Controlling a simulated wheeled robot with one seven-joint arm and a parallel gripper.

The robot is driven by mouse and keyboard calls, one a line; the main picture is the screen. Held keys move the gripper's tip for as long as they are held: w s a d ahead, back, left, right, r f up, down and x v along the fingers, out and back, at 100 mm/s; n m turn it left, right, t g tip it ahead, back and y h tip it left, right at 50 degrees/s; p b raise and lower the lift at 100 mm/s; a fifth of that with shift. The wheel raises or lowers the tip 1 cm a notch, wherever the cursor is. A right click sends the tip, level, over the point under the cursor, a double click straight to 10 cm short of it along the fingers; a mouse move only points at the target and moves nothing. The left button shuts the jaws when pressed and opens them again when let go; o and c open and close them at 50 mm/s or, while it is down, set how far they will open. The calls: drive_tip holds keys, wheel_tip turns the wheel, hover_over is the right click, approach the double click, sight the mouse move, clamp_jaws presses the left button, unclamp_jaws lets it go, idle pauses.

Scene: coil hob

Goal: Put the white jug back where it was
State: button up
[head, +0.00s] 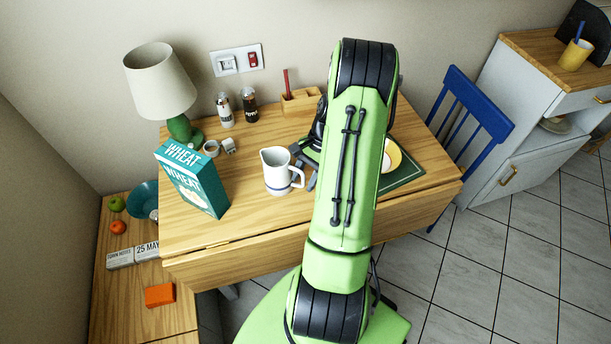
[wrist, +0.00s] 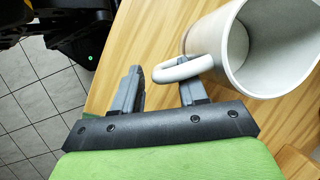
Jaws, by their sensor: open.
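The white jug (head: 275,170) stands upright on the wooden table, with a thin dark band near its base. In the head view my gripper (head: 304,168) is just right of the jug, at its handle side, partly hidden by my arm. In the wrist view the jug (wrist: 250,85) fills the upper right, open mouth showing. Its handle (wrist: 180,69) reaches between the fingers of my gripper (wrist: 158,88) and crosses the right finger. The fingers are apart and not closed on the handle; I cannot tell whether the right finger touches it.
A teal wheat box (head: 195,180) stands left of the jug. A lamp (head: 165,85), two shakers (head: 237,107) and a wooden caddy (head: 300,101) stand behind. A green mat (head: 408,172) with a yellow-rimmed dish lies right of my arm. Bare table lies before the jug.

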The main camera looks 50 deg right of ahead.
drive_tip(key=p+v, duration=0.4)
drive_tip(key=v, duration=0.8)
drive_tip(key=w+a+r+n+h, duration=0.1)
drive_tip(key=w+a+r+n, duration=0.2)
drive_tip(key=a+r, duration=0.25)
drive_tip(key=w+a+r+n+h, duration=0.15)
drive_tip(key=a+r+n, duration=0.25)
drive_tip(key=a+r, duration=0.45)
drive_tip(key=s+a+r+n+t+h, duration=0.1)
drive_tip(key=s+a+n+t, duration=0.1)
drive_tip(key=s+a+n, duration=0.3)
drive_tip(key=s+a+r+n+t+h, duration=0.1)
drive_tip(key=s+a+n, duration=0.4)
drive_tip(key=a, duration=0.6)
drive_tip(key=shift+s+r+n+t, duration=0.3)
drive_tip(key=shift+s+r+t, duration=0.5)
drive_tip(key=shift+s, duration=0.15)
